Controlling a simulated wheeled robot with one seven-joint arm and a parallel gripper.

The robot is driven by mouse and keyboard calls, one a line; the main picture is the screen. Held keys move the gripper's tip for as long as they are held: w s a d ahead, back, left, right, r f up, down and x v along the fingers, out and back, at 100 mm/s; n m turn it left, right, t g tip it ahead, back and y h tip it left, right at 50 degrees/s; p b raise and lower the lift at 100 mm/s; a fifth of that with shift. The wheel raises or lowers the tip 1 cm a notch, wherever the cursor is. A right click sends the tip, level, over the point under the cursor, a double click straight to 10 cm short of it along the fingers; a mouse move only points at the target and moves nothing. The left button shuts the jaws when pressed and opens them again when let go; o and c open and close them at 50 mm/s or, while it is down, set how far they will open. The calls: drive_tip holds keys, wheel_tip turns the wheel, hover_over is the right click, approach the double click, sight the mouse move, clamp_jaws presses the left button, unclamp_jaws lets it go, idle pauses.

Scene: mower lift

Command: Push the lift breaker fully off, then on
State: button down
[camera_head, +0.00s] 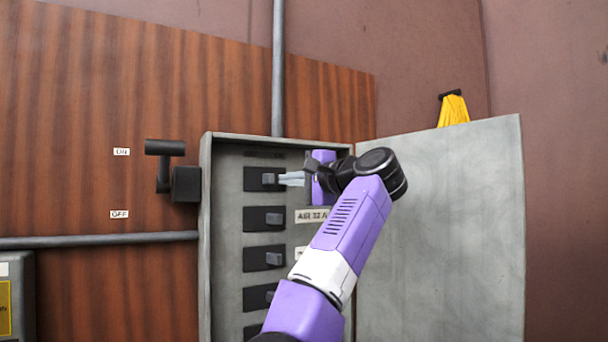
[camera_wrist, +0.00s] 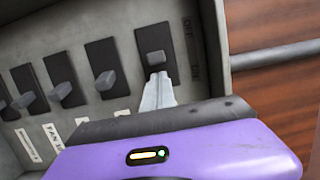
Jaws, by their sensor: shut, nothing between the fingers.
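A grey breaker panel (camera_head: 206,240) stands open, with a column of dark breakers with grey toggles. My gripper (camera_head: 286,179) is shut and empty, its fingertips just right of the top breaker's toggle (camera_head: 269,179). In the wrist view the closed fingertips (camera_wrist: 158,78) point at that toggle (camera_wrist: 156,58), right below it in the picture; I cannot tell whether they touch. The top breaker's label is hidden behind my gripper, so I cannot read which breaker is the lift's. The second breaker (camera_head: 252,219) and the others below have similar toggles.
The panel door (camera_head: 440,230) is swung open to the right, behind my arm. A black lever (camera_head: 165,149) left of the panel is level with the ON label (camera_head: 121,152), above the OFF label (camera_head: 119,214). A yellow item (camera_head: 453,110) hangs on the wall. A conduit (camera_head: 278,70) runs above.

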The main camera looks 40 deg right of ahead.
sight(274, 179)
drive_tip(key=shift+a, duration=0.35)
drive_tip(key=shift+w, duration=0.1)
drive_tip(key=a+m+h, duration=0.1)
drive_tip(key=h, duration=0.1)
drive_tip(key=a+m+h, duration=0.1)
drive_tip(key=h, duration=0.1)
drive_tip(key=shift+a+g, duration=0.3)
drive_tip(key=shift+d+m, duration=0.1)
drive_tip(key=shift+m, duration=0.2)
